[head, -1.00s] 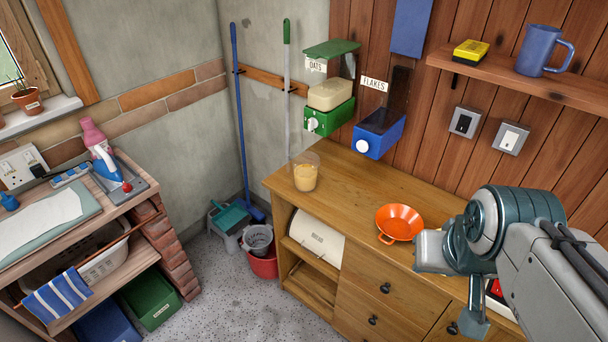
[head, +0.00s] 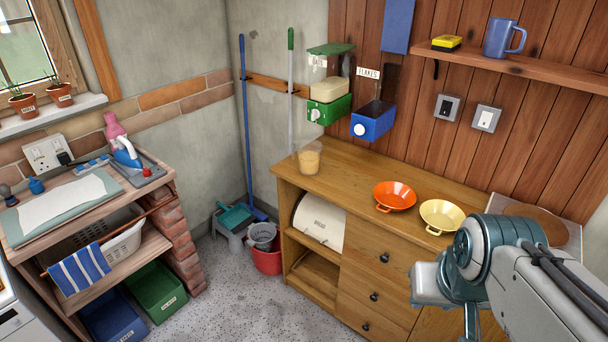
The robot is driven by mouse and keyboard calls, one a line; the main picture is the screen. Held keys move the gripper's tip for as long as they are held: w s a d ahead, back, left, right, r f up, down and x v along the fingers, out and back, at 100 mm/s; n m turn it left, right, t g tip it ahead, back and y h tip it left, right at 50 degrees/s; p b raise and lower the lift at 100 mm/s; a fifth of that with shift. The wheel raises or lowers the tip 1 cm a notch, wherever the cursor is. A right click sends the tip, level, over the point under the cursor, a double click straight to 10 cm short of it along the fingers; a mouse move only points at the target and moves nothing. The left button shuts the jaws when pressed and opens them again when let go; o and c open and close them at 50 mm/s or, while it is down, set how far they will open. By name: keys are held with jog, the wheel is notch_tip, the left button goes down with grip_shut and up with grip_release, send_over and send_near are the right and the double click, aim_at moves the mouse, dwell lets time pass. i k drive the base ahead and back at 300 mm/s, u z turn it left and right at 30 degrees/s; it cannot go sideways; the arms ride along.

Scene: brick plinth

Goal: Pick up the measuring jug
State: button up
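A clear jug-like container (head: 309,160) with beige contents in its lower part stands upright on the far left end of the wooden counter; I take it for the measuring jug. A handle on it is not clear at this size. My arm comes in at the lower right, above the front of the counter and well apart from the container. My gripper's fingers do not show in this view.
An orange pan (head: 394,196) and a cream pan (head: 442,216) sit on the counter (head: 345,183) between the container and my arm. Green (head: 330,108) and blue (head: 374,121) dispensers hang on the wall behind. A blue mug (head: 501,39) stands on the shelf.

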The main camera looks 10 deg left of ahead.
aim_at(306, 157)
jog(key=z, duration=0.05)
jog(key=k, duration=0.45)
jog(key=u, duration=1.15)
jog(key=i, duration=1.7)
jog(key=z, duration=0.85)
jog(key=i, duration=0.75)
jog(key=z, duration=0.05)
